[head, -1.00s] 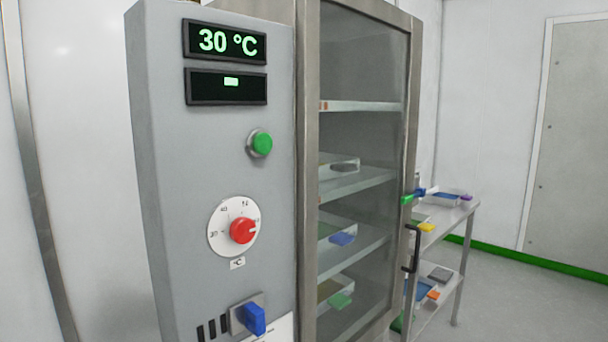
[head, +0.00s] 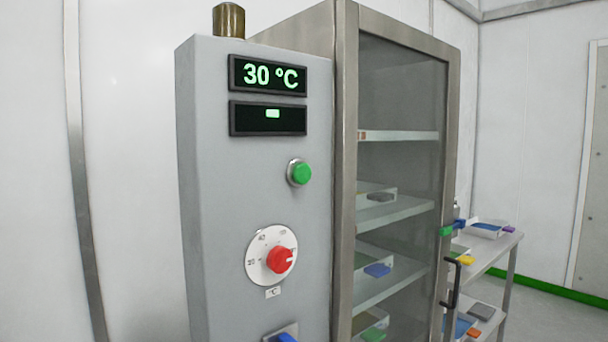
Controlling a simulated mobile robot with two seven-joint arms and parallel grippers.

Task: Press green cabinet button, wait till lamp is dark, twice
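The green button (head: 302,173) sits in a metal ring on the grey control panel (head: 210,200) of the cabinet, below two displays. The upper display (head: 268,75) reads 30 °C. The lower display (head: 268,118) is dark except for a small green bar. A brownish, unlit-looking lamp (head: 229,20) stands on top of the panel. A red dial knob (head: 280,259) on a white scale is below the button. Neither of my grippers shows in the head view.
The cabinet's glass door (head: 400,180) is shut, with shelves and trays behind it. A blue switch (head: 284,337) is at the bottom edge of the view. A steel trolley (head: 505,245) with trays stands at the right.

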